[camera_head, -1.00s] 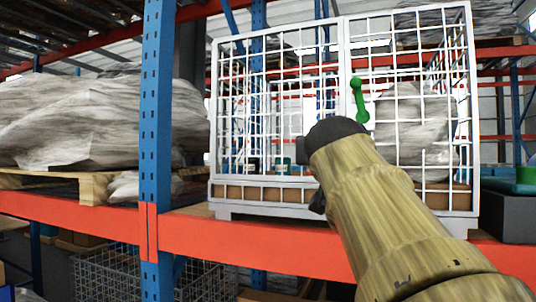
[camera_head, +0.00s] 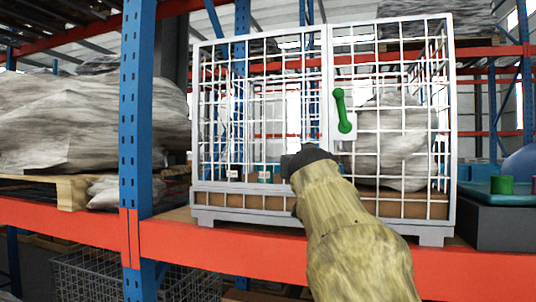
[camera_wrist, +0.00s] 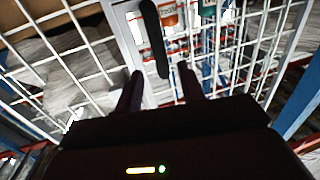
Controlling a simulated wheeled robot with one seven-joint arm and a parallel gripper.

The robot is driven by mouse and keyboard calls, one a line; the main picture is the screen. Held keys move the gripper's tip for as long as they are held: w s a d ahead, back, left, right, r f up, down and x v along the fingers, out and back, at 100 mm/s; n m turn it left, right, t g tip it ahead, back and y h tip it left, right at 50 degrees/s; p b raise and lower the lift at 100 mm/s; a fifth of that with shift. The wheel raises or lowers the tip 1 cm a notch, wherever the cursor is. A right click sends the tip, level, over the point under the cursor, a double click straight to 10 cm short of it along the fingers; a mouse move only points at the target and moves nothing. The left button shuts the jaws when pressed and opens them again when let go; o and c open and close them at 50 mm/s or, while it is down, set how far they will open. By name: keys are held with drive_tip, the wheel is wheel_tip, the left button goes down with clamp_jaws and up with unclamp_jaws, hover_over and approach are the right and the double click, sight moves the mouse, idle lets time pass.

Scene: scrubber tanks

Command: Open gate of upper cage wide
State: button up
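The upper cage (camera_head: 212,120) is a white wire cage on the orange shelf beam, with its front closed by two mesh panels meeting near the middle. The green handle (camera_head: 343,112) sits tilted near that middle seam, on the edge of the right panel. My gripper (camera_head: 300,165) is below and left of the handle in the head view, its fingers mostly hidden by my arm. In the wrist view my gripper (camera_wrist: 160,88) has two dark fingers spread apart with nothing between them. A dark bar, apparently the handle (camera_wrist: 154,38), lies just beyond the fingertips on a pale plate.
A blue upright (camera_head: 135,120) stands left of the cage. A wrapped pallet load (camera_head: 80,120) is farther left, and a dark box (camera_head: 495,225) stands right of the cage. The orange beam (camera_head: 230,245) runs below it. Another wire cage (camera_head: 95,275) is underneath.

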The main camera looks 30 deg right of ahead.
drive_tip(key=p+x, duration=0.3)
drive_tip(key=x, duration=0.4)
drive_tip(key=shift+w+d+r, duration=0.1)
drive_tip(key=shift+w+r, duration=0.05)
drive_tip(key=shift+w+d+p, duration=0.35)
drive_tip(key=shift+w+p, duration=0.05)
clamp_jaws()
